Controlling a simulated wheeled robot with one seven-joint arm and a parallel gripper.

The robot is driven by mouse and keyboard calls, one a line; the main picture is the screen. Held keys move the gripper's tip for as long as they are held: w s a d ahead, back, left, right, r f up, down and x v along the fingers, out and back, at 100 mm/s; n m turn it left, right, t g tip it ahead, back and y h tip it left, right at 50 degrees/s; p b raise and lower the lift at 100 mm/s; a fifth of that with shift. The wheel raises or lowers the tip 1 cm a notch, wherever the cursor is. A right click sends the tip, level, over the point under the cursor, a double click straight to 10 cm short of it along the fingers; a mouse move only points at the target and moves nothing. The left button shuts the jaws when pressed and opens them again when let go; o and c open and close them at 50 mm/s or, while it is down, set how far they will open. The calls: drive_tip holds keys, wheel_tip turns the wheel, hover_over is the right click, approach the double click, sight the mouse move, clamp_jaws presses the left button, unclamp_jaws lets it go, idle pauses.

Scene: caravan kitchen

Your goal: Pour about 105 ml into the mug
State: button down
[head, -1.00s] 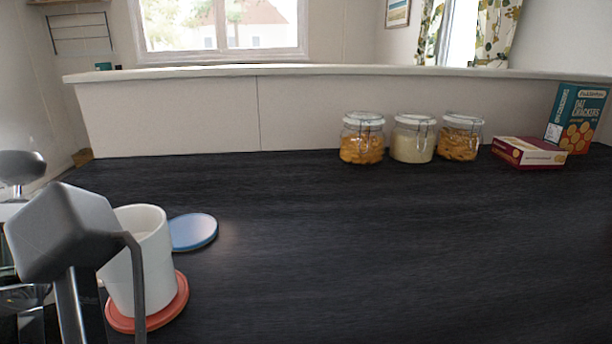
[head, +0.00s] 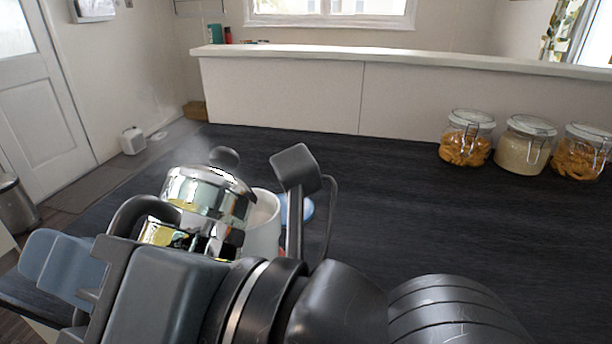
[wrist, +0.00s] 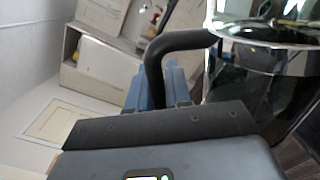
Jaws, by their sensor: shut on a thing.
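A shiny chrome pot (head: 206,190) with a black knob on its lid and a black handle (head: 132,214) stands out at the left of the head view. My gripper (wrist: 165,88) is shut on the handle, with its blue fingers around it. The pot's glossy side and rim (wrist: 268,42) fill the right of the wrist view. The white mug (head: 264,232) is just right of the pot and partly behind it. The pot hides part of the mug and my arm hides its base. I cannot tell the mug's fill level or whether liquid is flowing.
Glass jars (head: 467,138) stand at the back right against a low white partition (head: 300,95). The counter's middle is clear. A small white object (head: 132,141) is at the far left.

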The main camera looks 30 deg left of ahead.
drive_tip(key=shift+w+r+m+p, duration=0.15)
drive_tip(key=shift+r+m+p, duration=0.15)
drive_tip(key=shift+r+p, duration=0.25)
drive_tip(key=shift+w+a+r+m+p, duration=0.1)
drive_tip(key=shift+w+r+m+p, duration=0.35)
drive_tip(key=shift+r+m+p, duration=0.3)
drive_tip(key=shift+w+r, duration=0.15)
drive_tip(key=shift+w+a+r+m+p, duration=0.1)
drive_tip(key=shift+w+r+m+p, duration=0.4)
drive_tip(key=shift+r+m+p, duration=0.3)
idle(1.2)
drive_tip(key=s+f+n+b, duration=0.1)
drive_tip(key=f+b, duration=0.1)
drive_tip(key=f+n+b, duration=0.2)
drive_tip(key=s+f+n+b, duration=0.1)
drive_tip(key=f+b, duration=0.1)
drive_tip(key=shift+s+d+f+n, duration=0.15)
drive_tip(key=shift+s+d+n, duration=0.1)
drive_tip(key=shift+s, duration=0.1)
drive_tip(key=shift+s+f+n+b, duration=0.1)
drive_tip(key=shift+n+b, duration=0.2)
drive_tip(key=shift+b, duration=0.1)
drive_tip(key=shift+s+f+n+b, duration=0.35)
drive_tip(key=shift+f+n+b, duration=0.15)
drive_tip(key=shift+n+b, duration=0.2)
drive_tip(key=shift+s, duration=0.1)
